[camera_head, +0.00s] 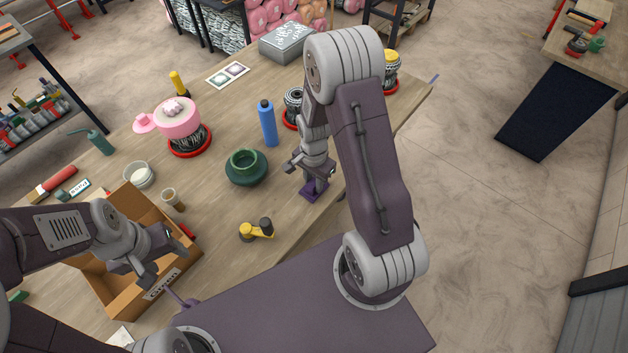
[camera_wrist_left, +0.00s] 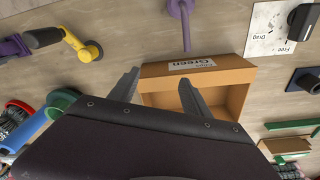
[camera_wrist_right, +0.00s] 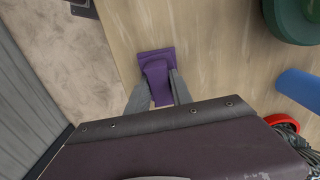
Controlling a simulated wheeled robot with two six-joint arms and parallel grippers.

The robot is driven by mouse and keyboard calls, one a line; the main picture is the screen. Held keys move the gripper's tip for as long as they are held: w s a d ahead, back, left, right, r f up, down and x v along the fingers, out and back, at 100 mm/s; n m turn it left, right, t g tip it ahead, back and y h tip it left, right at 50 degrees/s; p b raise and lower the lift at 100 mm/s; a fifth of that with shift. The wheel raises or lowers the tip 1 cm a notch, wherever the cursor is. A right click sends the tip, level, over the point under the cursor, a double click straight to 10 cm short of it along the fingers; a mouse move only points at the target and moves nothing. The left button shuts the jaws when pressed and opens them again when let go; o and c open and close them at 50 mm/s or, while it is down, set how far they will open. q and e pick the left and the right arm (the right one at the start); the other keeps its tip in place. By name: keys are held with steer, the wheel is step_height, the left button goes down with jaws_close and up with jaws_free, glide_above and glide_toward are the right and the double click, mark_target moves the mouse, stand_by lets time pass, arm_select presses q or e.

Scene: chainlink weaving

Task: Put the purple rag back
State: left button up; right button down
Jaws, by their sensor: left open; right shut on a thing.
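The purple rag (camera_head: 314,190) is at the table's right edge, below my right gripper (camera_head: 316,172). In the right wrist view the rag (camera_wrist_right: 157,76) is folded, with part of it flat against the wood and part raised between the fingers. My right gripper (camera_wrist_right: 159,92) is shut on this raised part. My left gripper (camera_head: 147,274) is open and empty over the cardboard box (camera_head: 158,292), whose label reads "Green". In the left wrist view its two fingers (camera_wrist_left: 157,86) are spread apart in front of the box (camera_wrist_left: 225,76).
A green pot (camera_head: 246,168) and a blue bottle (camera_head: 268,124) stand left of my right gripper. A yellow and dark tool (camera_head: 257,231) lies near the front edge. A purple hook-shaped thing (camera_wrist_left: 181,12) lies beside the box. The wood around the rag is clear.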

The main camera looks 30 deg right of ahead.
mark_target(312, 182)
steer(key=c, duration=1.1)
jaws_free()
steer(key=shift+s, duration=0.1)
steer(key=shift+c, duration=0.2)
steer(key=shift+f, duration=0.2)
steer(key=shift+b, duration=0.4)
steer(key=r, duration=0.9)
steer(key=shift+w+a+r+b, duration=0.1)
steer(key=shift+w+a+b, duration=0.2)
steer(key=s+a+r+n+t, duration=0.1)
steer(key=s+a+n, duration=0.3)
steer(key=s+n, duration=0.4)
steer(key=shift+s+r+n, duration=0.3)
steer(key=shift+s+n, duration=0.05)
steer(key=shift+n, duration=2.05)
